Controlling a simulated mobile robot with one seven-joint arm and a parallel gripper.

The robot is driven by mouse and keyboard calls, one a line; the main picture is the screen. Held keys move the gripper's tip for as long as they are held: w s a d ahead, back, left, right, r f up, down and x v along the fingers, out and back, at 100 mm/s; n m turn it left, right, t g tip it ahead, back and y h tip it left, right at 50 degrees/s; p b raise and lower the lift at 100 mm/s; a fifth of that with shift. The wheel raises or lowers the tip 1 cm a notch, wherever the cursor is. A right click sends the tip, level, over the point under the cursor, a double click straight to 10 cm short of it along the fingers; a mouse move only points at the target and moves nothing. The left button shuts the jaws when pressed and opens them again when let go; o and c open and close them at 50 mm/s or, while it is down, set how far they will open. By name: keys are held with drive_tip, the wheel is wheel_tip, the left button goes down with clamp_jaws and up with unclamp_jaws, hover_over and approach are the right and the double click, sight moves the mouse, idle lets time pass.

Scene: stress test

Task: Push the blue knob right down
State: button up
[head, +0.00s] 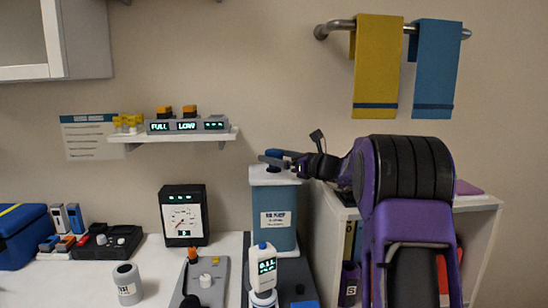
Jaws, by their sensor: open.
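The blue knob (274,153) is at the top of a blue-grey canister (276,243) with a white lid (272,177) and a white label. My gripper (272,158) reaches in from the right, at the height of the knob. Its dark fingers are open and lie around or beside the knob; I cannot tell whether they touch it. The fingers partly hide the knob and the lid's top, so how far the knob stands above the lid is unclear.
A white handheld meter (264,272) stands in front of the canister. A black dial gauge (184,215) is to its left, with a grey control box (204,280) in front. A wall shelf (175,136) holds a display. A white bookcase (480,245) is behind my arm.

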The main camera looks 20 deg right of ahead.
drive_tip(key=v, duration=1.6)
drive_tip(key=shift+p, duration=0.3)
drive_tip(key=shift+s, duration=0.1)
